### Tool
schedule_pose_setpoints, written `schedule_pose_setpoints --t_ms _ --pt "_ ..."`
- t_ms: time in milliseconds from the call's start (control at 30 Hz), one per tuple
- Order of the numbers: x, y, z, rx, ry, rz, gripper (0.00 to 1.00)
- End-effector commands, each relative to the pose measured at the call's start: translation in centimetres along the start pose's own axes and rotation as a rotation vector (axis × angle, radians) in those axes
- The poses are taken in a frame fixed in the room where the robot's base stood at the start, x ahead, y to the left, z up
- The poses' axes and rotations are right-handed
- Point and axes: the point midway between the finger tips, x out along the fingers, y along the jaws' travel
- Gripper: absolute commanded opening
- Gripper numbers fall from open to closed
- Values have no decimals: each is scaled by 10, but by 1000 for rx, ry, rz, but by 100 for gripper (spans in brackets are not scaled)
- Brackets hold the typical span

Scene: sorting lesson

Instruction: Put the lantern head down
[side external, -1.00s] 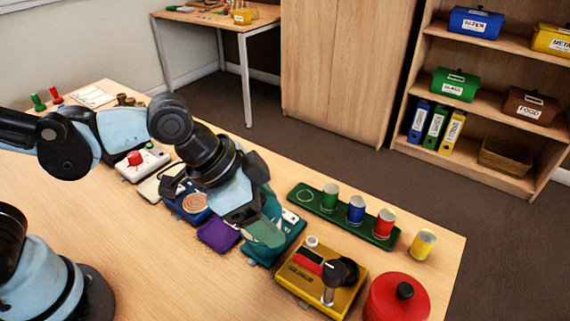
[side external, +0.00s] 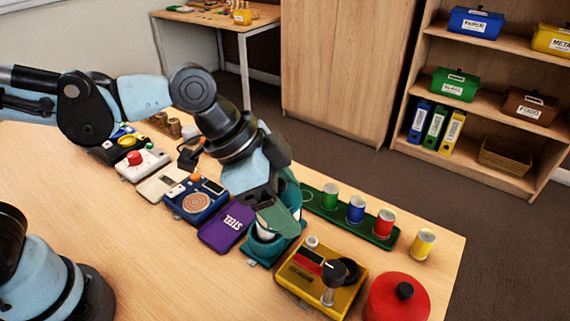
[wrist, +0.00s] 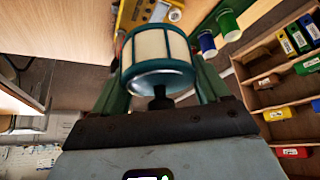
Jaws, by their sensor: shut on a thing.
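My gripper (side external: 272,217) is over the teal unit (side external: 258,253) in the middle of the row on the table. It is shut on the lantern head (wrist: 161,48), a cream cylinder in a teal cage, which shows between the green fingers in the wrist view. A black knob on the lantern head faces my palm. In the side view the fingers hide most of the lantern head, with a pale and teal part showing low between them. I cannot tell whether it touches the unit below.
A purple pad marked STEEL (side external: 226,227) and a blue device (side external: 197,201) lie left of the gripper. A yellow device (side external: 320,278) and red pot (side external: 397,297) stand to the right. A green tray (side external: 383,239) with coloured cans lies behind.

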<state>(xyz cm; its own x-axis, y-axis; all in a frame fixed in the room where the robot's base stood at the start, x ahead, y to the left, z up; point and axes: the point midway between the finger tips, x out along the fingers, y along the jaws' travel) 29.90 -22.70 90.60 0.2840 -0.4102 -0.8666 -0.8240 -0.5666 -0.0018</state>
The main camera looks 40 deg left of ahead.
Motion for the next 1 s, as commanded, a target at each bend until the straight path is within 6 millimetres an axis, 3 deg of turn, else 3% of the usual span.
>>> schedule_pose_setpoints --t_ms 100,300,567,1000 --pt "11 -31 -3 48 0 28 44" --pt "25 -69 -2 130 0 74 44" --pt "33 -94 2 180 0 99 44" --pt "65 -171 40 180 0 99 44"
